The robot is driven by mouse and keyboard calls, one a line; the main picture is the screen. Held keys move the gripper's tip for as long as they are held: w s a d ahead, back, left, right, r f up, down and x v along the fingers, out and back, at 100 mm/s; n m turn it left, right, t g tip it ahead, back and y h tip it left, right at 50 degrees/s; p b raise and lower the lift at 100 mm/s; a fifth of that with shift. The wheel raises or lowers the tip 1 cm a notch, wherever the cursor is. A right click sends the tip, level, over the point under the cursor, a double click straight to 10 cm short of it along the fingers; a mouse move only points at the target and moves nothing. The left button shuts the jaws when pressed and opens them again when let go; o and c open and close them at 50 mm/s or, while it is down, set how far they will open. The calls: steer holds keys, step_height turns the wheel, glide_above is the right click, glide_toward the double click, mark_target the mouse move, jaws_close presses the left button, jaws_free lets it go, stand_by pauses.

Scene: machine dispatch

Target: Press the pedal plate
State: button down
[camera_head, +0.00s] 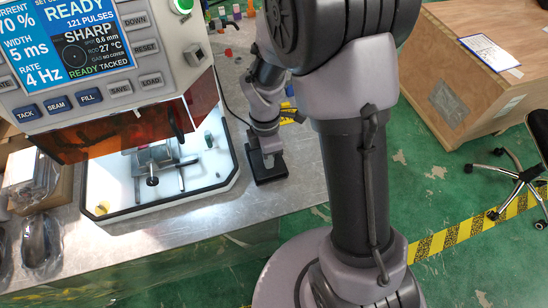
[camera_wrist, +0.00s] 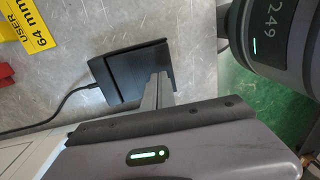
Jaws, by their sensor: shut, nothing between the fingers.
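The pedal is a black box with a cable, standing on the grey metal bench. In the head view its black plate (camera_head: 272,176) shows to the right of the welding machine. In the wrist view the pedal (camera_wrist: 118,73) is tilted in the picture, with a raised side along its right. My gripper (camera_head: 268,161) points down at the pedal from above. In the wrist view its shut fingers (camera_wrist: 158,86) overlap the pedal's right part, with nothing between them. I cannot tell whether the fingertips touch the plate.
The welding machine (camera_head: 145,100) with a lit chamber stands left of the pedal. The pedal's cable (camera_wrist: 60,112) runs left across the bench (camera_head: 240,225). A yellow label (camera_wrist: 40,25) and a red item (camera_wrist: 6,75) lie nearby. A wooden crate (camera_head: 450,60) and a chair (camera_head: 520,170) stand right.

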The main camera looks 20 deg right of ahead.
step_height(320, 180, up, 11)
steer(key=p, duration=0.3)
steer(key=shift+s, duration=0.25)
steer(key=shift+d, duration=0.1)
